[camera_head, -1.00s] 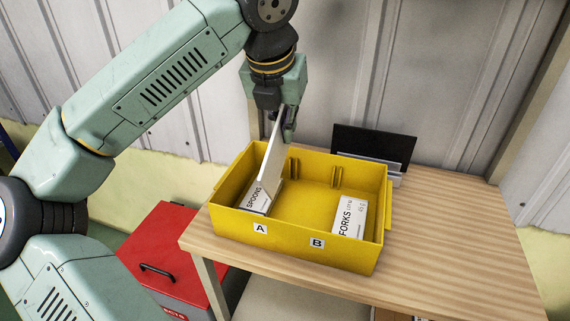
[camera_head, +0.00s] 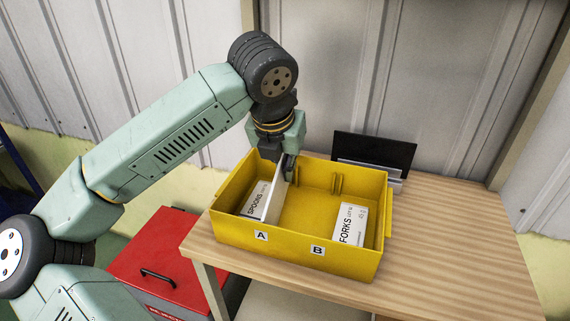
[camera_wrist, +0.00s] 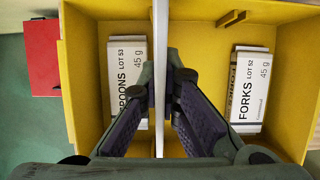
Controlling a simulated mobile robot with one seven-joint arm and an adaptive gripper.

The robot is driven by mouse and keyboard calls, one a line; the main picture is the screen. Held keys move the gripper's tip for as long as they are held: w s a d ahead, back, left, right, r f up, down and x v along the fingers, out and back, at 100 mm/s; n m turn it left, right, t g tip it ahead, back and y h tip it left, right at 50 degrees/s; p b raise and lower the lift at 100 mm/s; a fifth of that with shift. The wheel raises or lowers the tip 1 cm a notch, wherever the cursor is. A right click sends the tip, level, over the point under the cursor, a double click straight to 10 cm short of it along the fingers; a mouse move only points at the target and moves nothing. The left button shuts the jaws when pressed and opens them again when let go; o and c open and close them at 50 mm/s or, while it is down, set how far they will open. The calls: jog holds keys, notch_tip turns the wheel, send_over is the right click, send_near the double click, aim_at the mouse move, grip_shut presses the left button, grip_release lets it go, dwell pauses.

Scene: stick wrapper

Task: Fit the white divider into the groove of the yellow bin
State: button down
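The white divider (camera_head: 276,198) stands upright inside the yellow bin (camera_head: 345,260), just right of the SPOONS packet. In the wrist view the divider (camera_wrist: 159,45) shows edge-on as a narrow strip running from the back wall towards the front. My gripper (camera_head: 289,168) is at the back left of the bin with its fingertips near rim height. In the wrist view my gripper (camera_wrist: 160,85) has one finger on each side of the divider, shut on it. A pair of groove ribs (camera_head: 336,183) is free on the back wall. The divider's bottom edge and its seating in a groove are hidden.
A SPOONS packet (camera_head: 256,200) lies in the left part, close to the divider. A FORKS packet (camera_head: 351,223) lies at the right. A black panel (camera_head: 375,150) stands behind the bin. The wooden table (camera_head: 440,250) is clear at the right.

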jog(key=c, duration=1.8)
grip_release()
jog(key=shift+r+p, duration=0.2)
jog(key=shift+p, duration=0.55)
jog(key=shift+s+a+r+b, duration=0.1)
jog(key=shift+r+b, duration=0.1)
jog(key=shift+b, duration=0.2)
jog(key=b+v, duration=0.2)
jog(key=v, duration=0.8)
jog(key=shift+a, duration=0.1)
